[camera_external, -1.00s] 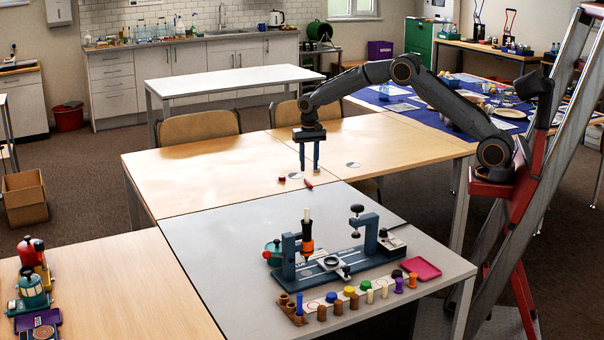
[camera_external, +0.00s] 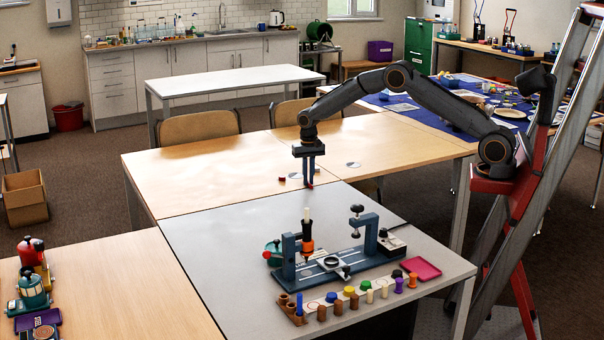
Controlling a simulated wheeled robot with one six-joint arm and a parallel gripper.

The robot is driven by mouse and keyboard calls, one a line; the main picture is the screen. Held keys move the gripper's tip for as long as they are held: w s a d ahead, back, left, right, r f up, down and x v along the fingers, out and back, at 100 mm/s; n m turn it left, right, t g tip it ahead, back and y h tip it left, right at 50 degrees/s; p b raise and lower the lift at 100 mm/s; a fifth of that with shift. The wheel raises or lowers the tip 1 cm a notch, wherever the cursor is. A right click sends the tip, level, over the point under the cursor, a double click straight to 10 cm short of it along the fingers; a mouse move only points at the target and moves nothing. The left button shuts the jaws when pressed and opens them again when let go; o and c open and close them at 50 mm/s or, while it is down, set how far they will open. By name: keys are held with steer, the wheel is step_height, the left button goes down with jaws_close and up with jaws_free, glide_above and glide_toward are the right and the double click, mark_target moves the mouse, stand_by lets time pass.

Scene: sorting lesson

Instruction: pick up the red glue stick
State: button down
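The red glue stick (camera_external: 309,186) shows as a small red patch on the wooden table, near its edge with the grey worktop. My gripper (camera_external: 309,180) points straight down over it, with its fingertips at the stick. The fingers look close together from this side and partly cover the stick. I cannot tell whether they are shut on it or one stands behind the other around it. The stick looks to be at table height.
Another small red piece (camera_external: 281,179) lies to the left, beside a white disc (camera_external: 295,176). A second disc (camera_external: 353,164) lies to the right. A blue press-like fixture (camera_external: 335,255) and a row of coloured pegs stand nearer the camera. The wooden table's left part is clear.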

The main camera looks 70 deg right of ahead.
step_height(320, 180, up, 10)
steer(key=b, duration=0.1)
stand_by(0.6)
steer(key=shift+f+p, duration=0.5)
steer(key=shift+f, duration=4.3)
steer(key=shift+f, duration=0.25)
steer(key=c, duration=1.8)
jaws_free()
steer(key=shift+r, duration=0.1)
